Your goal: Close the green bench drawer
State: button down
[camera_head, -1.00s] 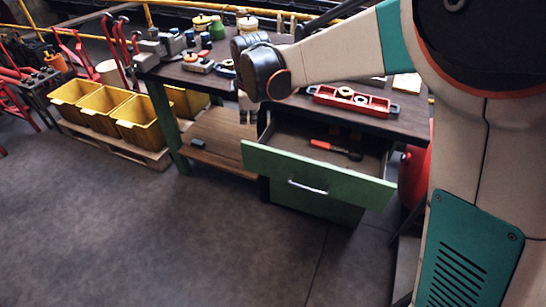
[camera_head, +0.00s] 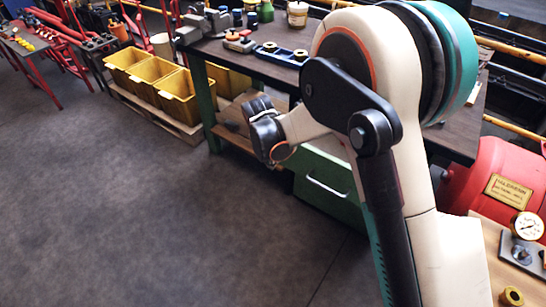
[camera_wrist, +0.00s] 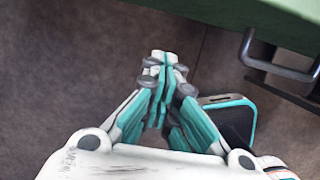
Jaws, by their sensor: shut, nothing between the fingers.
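The green drawer front (camera_head: 325,180) with its pale bar handle (camera_head: 327,188) shows in the head view below the bench top, partly behind my arm. My arm hides the drawer's inside and upper right part, so I cannot tell how far open it stands. In the wrist view the green front (camera_wrist: 285,18) crosses the top right, with the grey handle (camera_wrist: 280,62) below it. My gripper (camera_wrist: 161,58) is shut and empty. In the wrist view its fingertips are left of the handle, apart from it, over the grey floor.
The dark bench top (camera_head: 285,42) carries several tools and jars. Yellow bins (camera_head: 178,95) stand on a pallet at the left. A red tank (camera_head: 490,180) and a wooden surface with a gauge (camera_head: 527,226) are at the right. The floor in front is clear.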

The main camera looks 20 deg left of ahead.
jog(key=w+d+f+b, duration=0.1)
jog(key=w+f+b, duration=0.2)
jog(key=w+f, duration=0.1)
jog(key=shift+w+d, duration=0.35)
